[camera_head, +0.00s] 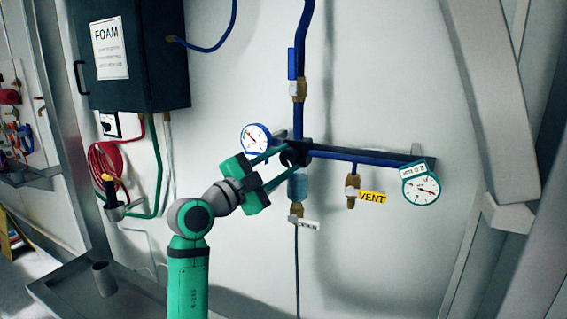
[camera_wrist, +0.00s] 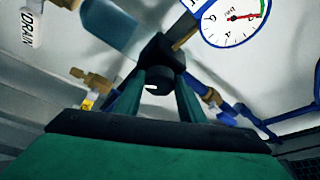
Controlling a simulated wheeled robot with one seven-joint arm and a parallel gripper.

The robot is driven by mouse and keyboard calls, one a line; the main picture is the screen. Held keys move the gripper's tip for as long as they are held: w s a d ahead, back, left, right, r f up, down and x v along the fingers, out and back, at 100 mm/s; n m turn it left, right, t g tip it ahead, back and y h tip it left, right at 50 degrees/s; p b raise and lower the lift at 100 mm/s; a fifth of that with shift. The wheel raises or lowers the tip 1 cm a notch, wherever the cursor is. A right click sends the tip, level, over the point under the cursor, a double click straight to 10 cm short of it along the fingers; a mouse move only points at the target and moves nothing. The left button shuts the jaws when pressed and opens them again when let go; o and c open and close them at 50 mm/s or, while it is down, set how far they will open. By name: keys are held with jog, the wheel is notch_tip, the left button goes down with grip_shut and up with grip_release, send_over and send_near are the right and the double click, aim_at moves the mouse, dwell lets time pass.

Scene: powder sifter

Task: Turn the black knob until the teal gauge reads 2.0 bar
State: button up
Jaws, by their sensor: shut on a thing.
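The black knob (camera_wrist: 158,80) sits on the regulator body of the blue pipe manifold, and a small white mark shows on its face. My gripper (camera_head: 282,164) reaches it from the left in the head view; in the wrist view its two fingers stand on either side of the knob, shut on it. In the head view the knob is partly hidden by my fingers. The teal gauge (camera_head: 421,189) hangs at the right end of the pipe, with a 2.0 bar tag above its dial. Its red needle points to the lower right; the scale is too small to read.
A blue-rimmed gauge (camera_head: 256,138) is left of the knob. A clear blue bowl (camera_head: 298,186) hangs below it, with a drain valve (camera_head: 297,214) under that. A yellow VENT tag (camera_head: 373,197) is on a brass valve. A dark FOAM box (camera_head: 128,55) is at the upper left.

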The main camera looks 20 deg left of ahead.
jog(key=shift+a+m+g, duration=0.1)
jog(key=shift+m+g, duration=0.4)
jog(key=shift+m, duration=0.7)
jog(key=o, duration=1)
jog(key=shift+o, duration=0.2)
jog(key=v, duration=1)
jog(key=shift+s+a, duration=0.2)
jog(key=shift+s, duration=0.15)
